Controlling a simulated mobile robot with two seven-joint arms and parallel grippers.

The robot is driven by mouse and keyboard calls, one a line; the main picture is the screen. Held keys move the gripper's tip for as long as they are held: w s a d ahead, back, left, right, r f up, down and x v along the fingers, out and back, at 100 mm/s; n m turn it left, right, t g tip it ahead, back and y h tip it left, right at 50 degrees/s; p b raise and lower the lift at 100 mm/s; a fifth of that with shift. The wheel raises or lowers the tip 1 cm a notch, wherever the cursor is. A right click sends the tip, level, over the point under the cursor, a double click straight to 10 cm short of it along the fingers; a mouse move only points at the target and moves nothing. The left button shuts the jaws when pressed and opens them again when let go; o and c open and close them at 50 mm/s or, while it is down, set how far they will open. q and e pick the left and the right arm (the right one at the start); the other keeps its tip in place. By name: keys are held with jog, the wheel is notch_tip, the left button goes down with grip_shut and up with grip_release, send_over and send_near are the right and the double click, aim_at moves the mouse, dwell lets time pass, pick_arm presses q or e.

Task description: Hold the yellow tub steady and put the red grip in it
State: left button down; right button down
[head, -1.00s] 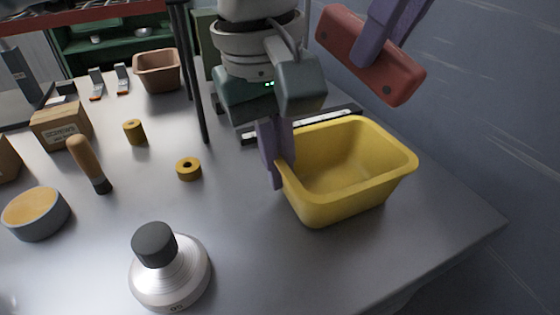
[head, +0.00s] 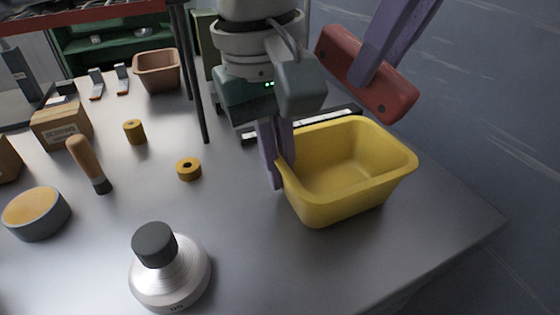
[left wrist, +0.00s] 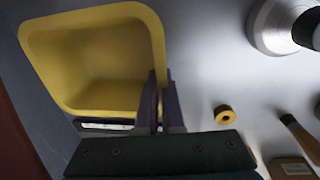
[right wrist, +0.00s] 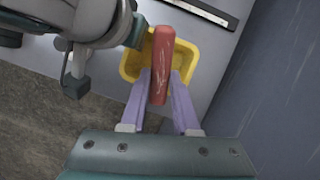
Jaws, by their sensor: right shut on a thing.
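The yellow tub (head: 345,205) stands upright and empty near the table's right edge. My left gripper (head: 274,185) is at the tub's left wall, one finger inside and one outside. In the left wrist view its fingers (left wrist: 161,85) stand a little apart around the rim of the tub (left wrist: 90,100). My right gripper (head: 365,80) is shut on the red grip (head: 395,95), held tilted in the air above the tub's far side. In the right wrist view the red grip (right wrist: 161,65) lies between the fingers (right wrist: 160,80), covering part of the tub (right wrist: 186,62).
A dark rail (head: 345,112) lies behind the tub. A silver weight with a dark knob (head: 170,270), a yellow ring (head: 188,169), a wooden-handled tool (head: 88,160) and a brown bin (head: 158,70) stand to the left. The table in front of the tub is clear.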

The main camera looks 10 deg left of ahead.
aim_at(371, 111)
jog(key=shift+f, duration=2.7)
jog(key=c, duration=0.6)
grip_release()
jog(key=v, duration=1.2)
pick_arm(q)
jog(key=c, duration=1)
grip_release()
jog(key=shift+r, duration=0.1)
